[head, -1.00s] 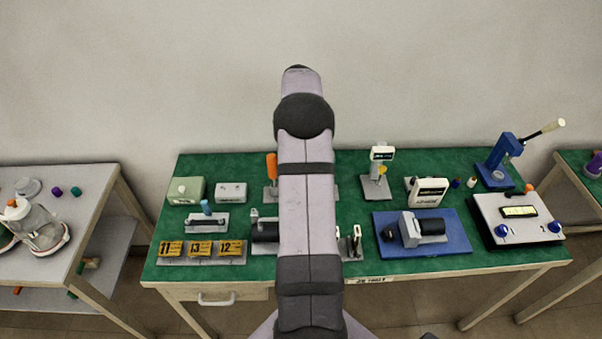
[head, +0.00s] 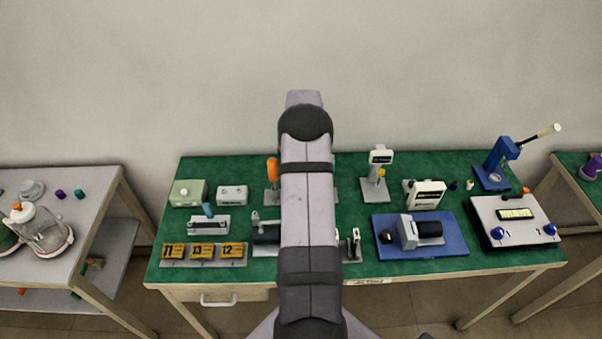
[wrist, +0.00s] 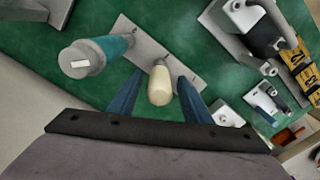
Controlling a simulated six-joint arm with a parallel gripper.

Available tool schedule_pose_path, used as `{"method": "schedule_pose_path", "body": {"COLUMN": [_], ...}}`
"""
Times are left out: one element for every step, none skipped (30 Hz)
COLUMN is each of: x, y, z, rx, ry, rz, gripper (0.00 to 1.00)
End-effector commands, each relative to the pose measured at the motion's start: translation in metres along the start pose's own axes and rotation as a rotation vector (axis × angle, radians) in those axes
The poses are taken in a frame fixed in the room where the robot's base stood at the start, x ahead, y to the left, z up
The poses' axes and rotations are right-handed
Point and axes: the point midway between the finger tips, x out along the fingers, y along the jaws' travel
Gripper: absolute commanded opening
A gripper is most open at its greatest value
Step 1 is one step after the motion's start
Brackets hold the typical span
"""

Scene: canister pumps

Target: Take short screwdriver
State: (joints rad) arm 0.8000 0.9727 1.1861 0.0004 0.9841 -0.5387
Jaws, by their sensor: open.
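In the wrist view, a short cream-coloured rounded handle (wrist: 160,90), apparently the short screwdriver, stands over a grey plate (wrist: 185,75). My gripper (wrist: 160,77) is open, with one blue finger on each side of this handle and a gap to each. I cannot tell how deep the handle is between the fingers. Left of it stands a thicker teal handle with a grey end (wrist: 95,55). In the head view my arm hides the gripper and the cream handle. An orange handle (head: 272,168) shows left of the arm on a grey stand.
The teal handle stands close to my left finger. Yellow numbered blocks (head: 202,250), a blue tray with a motor (head: 455,246), a small gauge stand (head: 380,170) and a blue lever press (head: 495,165) crowd the green table (head: 345,205). Small bare green patches lie between them.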

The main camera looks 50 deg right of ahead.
Motion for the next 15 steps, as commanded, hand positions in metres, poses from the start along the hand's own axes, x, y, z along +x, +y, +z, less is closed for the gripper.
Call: {"method": "schedule_pose_path", "body": {"x": [0.003, 0.007, 0.012, 0.015, 0.017, 0.02, 0.022, 0.023, 0.024, 0.024, 0.025, 0.025, 0.025, 0.025, 0.025], "y": [0.0, 0.0, 0.0, 0.0, 0.0, 0.0, 0.0, 0.0, 0.001, 0.001, 0.001, 0.001, 0.001, 0.001, 0.001], "z": [0.001, 0.001, 0.001, 0.0, 0.0, 0.0, 0.0, 0.0, 0.0, 0.0, 0.0, 0.0, 0.0, 0.0, 0.0], "rx": [0.0, 0.0, 0.0, 0.0, 0.0, 0.0, 0.0, 0.0, 0.0, 0.0, 0.0, 0.0, 0.0, 0.0, 0.0], "ry": [-0.003, -0.002, -0.003, -0.002, -0.001, -0.001, -0.001, 0.0, 0.001, 0.001, 0.001, 0.001, 0.002, 0.001, 0.001], "rz": [-0.002, -0.001, -0.002, -0.001, 0.0, 0.0, 0.0, 0.0, 0.0, 0.001, 0.001, 0.001, 0.001, 0.001, 0.001], "gripper": [0.45, 0.45, 0.45, 0.45, 0.45, 0.45, 0.45, 0.45, 0.45, 0.45, 0.45, 0.45, 0.45, 0.45, 0.45]}}
